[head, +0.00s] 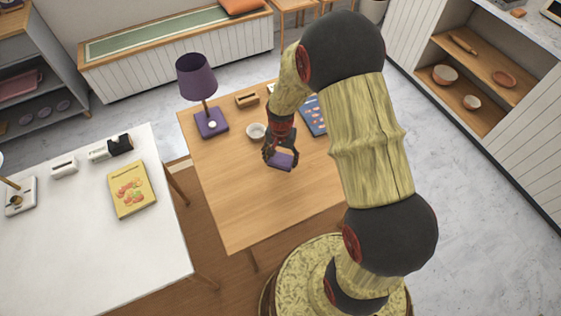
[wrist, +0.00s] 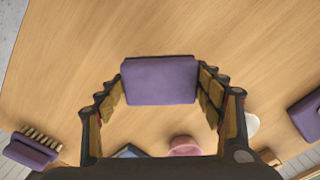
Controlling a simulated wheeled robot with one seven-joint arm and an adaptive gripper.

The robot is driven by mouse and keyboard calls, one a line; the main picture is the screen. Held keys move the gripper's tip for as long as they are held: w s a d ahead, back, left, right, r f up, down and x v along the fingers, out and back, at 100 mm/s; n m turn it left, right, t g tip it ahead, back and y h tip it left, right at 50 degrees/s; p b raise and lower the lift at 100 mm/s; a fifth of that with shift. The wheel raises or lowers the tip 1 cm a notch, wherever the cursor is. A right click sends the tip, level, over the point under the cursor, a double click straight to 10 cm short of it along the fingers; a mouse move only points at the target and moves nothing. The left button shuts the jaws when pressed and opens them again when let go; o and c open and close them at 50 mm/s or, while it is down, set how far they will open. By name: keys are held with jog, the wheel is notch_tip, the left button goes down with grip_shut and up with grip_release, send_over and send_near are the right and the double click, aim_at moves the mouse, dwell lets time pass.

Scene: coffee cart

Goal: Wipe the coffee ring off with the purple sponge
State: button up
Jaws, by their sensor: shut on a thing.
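The purple sponge (head: 284,161) is in my gripper (head: 280,155) over the wooden table (head: 262,205). In the wrist view the sponge (wrist: 159,82) is a flat rectangular block between the two fingers of my gripper (wrist: 160,88), which press on its left and right ends. I cannot tell whether its underside touches the table. I see no coffee ring on the bare wood in either view; the sponge or my arm may hide it.
A purple lamp (head: 197,80), a small wooden holder (head: 247,100), a white bowl (head: 256,132) and a blue book (head: 314,115) stand toward the table's back. The wrist view also shows a pink bowl (wrist: 184,146) and a purple brush (wrist: 32,150). The table's front is clear.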

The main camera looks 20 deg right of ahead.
jog(key=shift+r+p, duration=0.95)
jog(key=shift+r, duration=0.75)
